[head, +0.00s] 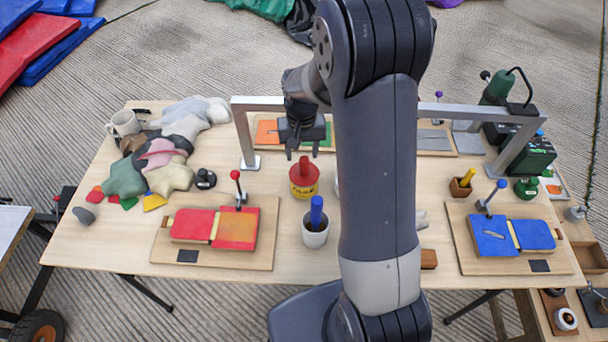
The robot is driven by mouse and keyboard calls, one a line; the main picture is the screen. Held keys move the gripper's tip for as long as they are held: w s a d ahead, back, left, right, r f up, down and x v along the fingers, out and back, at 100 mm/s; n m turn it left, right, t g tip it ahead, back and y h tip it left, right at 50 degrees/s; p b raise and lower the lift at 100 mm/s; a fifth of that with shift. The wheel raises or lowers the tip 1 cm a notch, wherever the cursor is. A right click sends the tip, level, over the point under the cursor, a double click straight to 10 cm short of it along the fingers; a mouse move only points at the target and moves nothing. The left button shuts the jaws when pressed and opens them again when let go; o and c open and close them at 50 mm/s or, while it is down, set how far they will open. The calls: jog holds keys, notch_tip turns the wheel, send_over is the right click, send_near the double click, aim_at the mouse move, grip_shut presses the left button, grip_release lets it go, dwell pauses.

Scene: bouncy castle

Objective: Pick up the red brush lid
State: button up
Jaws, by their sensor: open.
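The red brush lid (304,171) is a round red cap with an upright red handle. It sits on a yellow pot (304,191) with dark markings, near the middle of the wooden table. My gripper (302,154) points down with its fingers apart and nothing visible between them. In the picture its fingertips are just above the top of the lid's handle. I cannot tell the exact height gap. My arm hides the table to the right of the pot.
A grey metal frame (270,103) spans the table behind the pot. A white cup with a blue handle (316,232) stands in front of it. A red pad board (176,257) lies front left, a blue pad board (465,263) right. Stuffed shapes (165,160) lie left.

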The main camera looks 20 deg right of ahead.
aim_at(304, 159)
jog(key=shift+s+d+f+b, duration=0.1)
jog(key=shift+s+f+b, duration=0.1)
jog(key=shift+f+b, duration=0.95)
jog(key=shift+s+d+f+b, duration=0.15)
jog(key=shift+f+b, duration=0.55)
jog(key=shift+f, duration=0.8)
jog(key=shift+r, duration=0.1)
grip_shut()
jog(key=shift+r, duration=0.1)
notch_tip(304, 159, up, 10)
jog(key=p, duration=0.7)
